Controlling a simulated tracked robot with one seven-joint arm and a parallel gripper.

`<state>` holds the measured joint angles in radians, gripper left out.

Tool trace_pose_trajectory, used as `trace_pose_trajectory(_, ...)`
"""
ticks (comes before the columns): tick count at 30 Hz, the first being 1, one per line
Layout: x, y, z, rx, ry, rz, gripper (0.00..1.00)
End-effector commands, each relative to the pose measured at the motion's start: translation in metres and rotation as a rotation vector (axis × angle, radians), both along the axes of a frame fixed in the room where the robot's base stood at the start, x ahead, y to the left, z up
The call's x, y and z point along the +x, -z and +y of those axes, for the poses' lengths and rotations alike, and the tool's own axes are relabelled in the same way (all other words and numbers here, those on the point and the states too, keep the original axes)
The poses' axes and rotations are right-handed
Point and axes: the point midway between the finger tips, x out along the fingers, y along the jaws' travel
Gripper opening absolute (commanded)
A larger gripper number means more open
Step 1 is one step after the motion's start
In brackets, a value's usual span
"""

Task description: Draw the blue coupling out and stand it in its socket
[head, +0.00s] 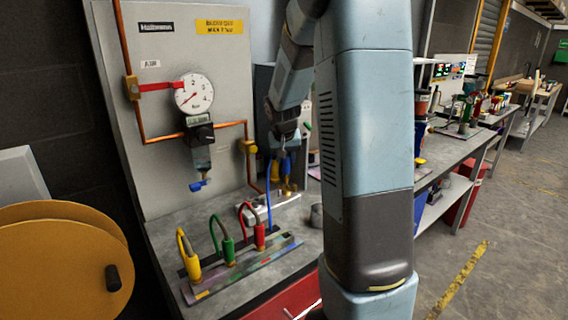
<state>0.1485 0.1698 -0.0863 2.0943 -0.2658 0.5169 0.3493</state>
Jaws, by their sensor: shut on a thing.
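My gripper (284,150) hangs fingers-down at the right end of the grey panel, shut on the blue coupling (287,167). The coupling is small here and partly hidden by the fingers. A thin blue hose (269,195) runs from beside it down to the bench. A brass fitting (290,187) shows just below the coupling; I cannot tell whether they touch. On the bench a socket rack (220,283) holds the yellow (193,268), green (228,252) and red (259,237) couplings upright, each with a looped hose. The blue coupling's socket cannot be made out clearly.
A pressure gauge (194,93) and copper pipe (143,80) stand out from the panel. A blue-handled valve (200,184) hangs below the gauge. A grey cup (316,215) stands right of the rack. A yellow reel (60,262) is at lower left. My arm hides the bench's right part.

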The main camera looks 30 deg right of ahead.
Motion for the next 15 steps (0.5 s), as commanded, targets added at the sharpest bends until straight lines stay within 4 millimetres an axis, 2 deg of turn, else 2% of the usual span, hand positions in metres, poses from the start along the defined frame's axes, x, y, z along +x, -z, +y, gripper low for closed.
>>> trace_pose_trajectory(15,0.001,-0.017,0.000,-0.001,-0.001,-0.002,0.00)
